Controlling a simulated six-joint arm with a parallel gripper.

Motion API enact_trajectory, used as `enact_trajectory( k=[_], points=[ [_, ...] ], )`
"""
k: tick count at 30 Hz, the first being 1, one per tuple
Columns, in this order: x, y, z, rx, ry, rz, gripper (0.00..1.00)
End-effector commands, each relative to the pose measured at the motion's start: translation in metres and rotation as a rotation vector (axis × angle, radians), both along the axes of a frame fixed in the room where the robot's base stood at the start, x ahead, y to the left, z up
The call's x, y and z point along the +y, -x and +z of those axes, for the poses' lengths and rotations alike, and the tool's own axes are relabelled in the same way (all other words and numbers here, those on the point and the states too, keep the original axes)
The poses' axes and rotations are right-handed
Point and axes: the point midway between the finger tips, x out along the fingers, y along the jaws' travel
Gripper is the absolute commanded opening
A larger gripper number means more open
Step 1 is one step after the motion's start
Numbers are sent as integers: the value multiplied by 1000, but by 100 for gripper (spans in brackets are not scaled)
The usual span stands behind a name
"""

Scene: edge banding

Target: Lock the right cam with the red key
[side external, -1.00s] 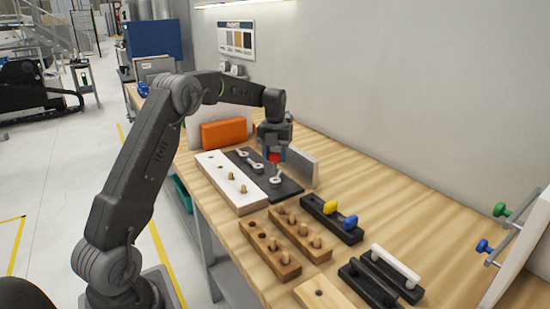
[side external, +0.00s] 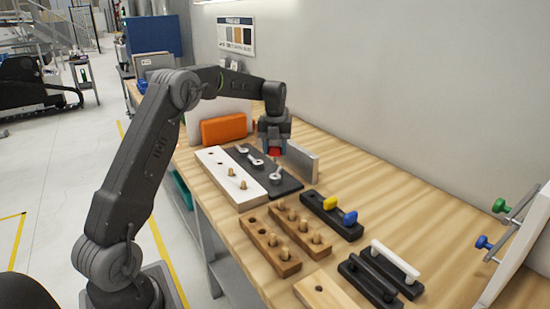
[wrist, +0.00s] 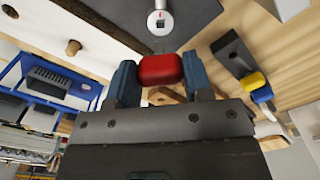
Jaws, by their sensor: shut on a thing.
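My gripper (side external: 274,147) is shut on the red key (side external: 275,152) above the far side of the dark panel (side external: 290,187). In the wrist view the red key (wrist: 161,70) sits between the two blue fingers, with a thin grey shaft pointing away from my gripper. A round metal cam (wrist: 160,22) with a dark square socket shows just past the shaft; the two appear apart in that view. In the side view this cam (side external: 275,175) lies on the dark panel just below the key. Two more metal cam fittings lie along the panel, one being the middle fitting (side external: 256,161).
A white panel (side external: 222,177) with wooden dowels lies beside the dark panel. A grey board (side external: 302,163) stands behind, and an orange block (side external: 223,129) stands farther left. Wooden peg blocks (side external: 270,245) and a black holder with yellow and blue keys (side external: 331,216) stand nearer.

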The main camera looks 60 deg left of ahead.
Motion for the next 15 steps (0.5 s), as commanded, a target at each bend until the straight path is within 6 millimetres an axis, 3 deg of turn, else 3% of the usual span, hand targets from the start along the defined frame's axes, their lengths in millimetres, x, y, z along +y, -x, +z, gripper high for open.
enact_trajectory(
  k=[15],
  points=[
    [0,-1,12,-2,-2,999,23]
  ],
)
